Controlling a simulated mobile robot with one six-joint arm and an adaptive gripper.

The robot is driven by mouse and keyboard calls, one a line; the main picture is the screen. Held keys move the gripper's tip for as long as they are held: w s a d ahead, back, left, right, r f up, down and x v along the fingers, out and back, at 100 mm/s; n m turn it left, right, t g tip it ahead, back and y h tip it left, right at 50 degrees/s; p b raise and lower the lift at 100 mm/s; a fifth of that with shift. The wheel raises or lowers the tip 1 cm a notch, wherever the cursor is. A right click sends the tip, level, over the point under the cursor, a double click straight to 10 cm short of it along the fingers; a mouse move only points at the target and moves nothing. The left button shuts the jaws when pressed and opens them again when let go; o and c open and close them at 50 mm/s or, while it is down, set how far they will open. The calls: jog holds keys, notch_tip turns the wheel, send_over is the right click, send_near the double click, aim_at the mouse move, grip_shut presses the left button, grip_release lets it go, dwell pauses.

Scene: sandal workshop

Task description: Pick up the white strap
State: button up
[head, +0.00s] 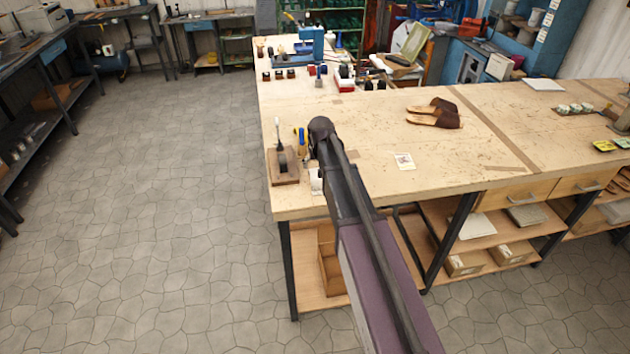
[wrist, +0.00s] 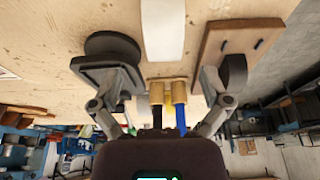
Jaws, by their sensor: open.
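The white strap (wrist: 163,30) shows in the wrist view as a pale strip at the top centre, running out of the frame. In the head view a small white piece (head: 316,182) beside my arm appears to be the same strap, partly hidden by the arm. My gripper (wrist: 166,78) is open, its two fingers apart on either side of the strap's line. The near end of the strap lies just beyond the fingertips, and nothing is held. In the head view my arm hides most of the gripper.
A wooden block (head: 284,178) with a dark round part stands left of the strap at the bench edge. Tools with yellow and blue parts (head: 300,139) are close by. A small card (head: 404,160) and brown sandals (head: 435,114) lie farther right. Bare bench top (head: 370,120) lies between.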

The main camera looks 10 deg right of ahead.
aim_at(315, 172)
jog(key=shift+f, duration=0.1)
dwell(0.3)
jog(key=b+x, duration=0.3)
jog(key=shift+w+a, duration=0.1)
jog(key=shift+a, duration=0.2)
jog(key=shift+b+x, duration=0.95)
jog(key=shift+x, duration=0.05)
jog(key=c, duration=1)
